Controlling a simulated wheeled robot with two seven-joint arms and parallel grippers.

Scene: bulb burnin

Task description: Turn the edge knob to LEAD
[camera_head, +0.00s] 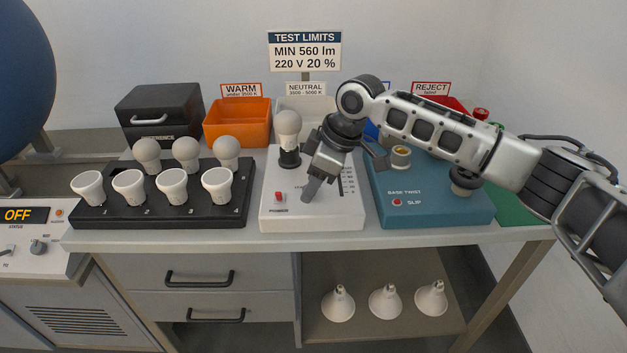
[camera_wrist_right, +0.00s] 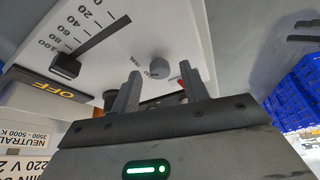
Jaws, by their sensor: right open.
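The white dimmer box (camera_head: 270,215) stands mid-bench, with a bulb in its socket and a red switch (camera_head: 280,197) on top. My right gripper (camera_head: 308,192) points down over the box and hides the knob in the head view. In the right wrist view a round grey knob (camera_wrist_right: 160,69) shows on the white panel, beyond and between the open fingers (camera_wrist_right: 161,92). Small lettering sits beside the knob; I cannot tell its setting. The fingers look apart from the knob. My left gripper is out of view.
A slider (camera_wrist_right: 66,65) and an OFF display (camera_wrist_right: 48,86) are on the same panel. A black bulb rack (camera_head: 150,215) stands left, a teal base-twist box (camera_head: 440,210) right. Behind are an orange WARM bin (camera_head: 238,125) and a limits sign (camera_head: 304,52).

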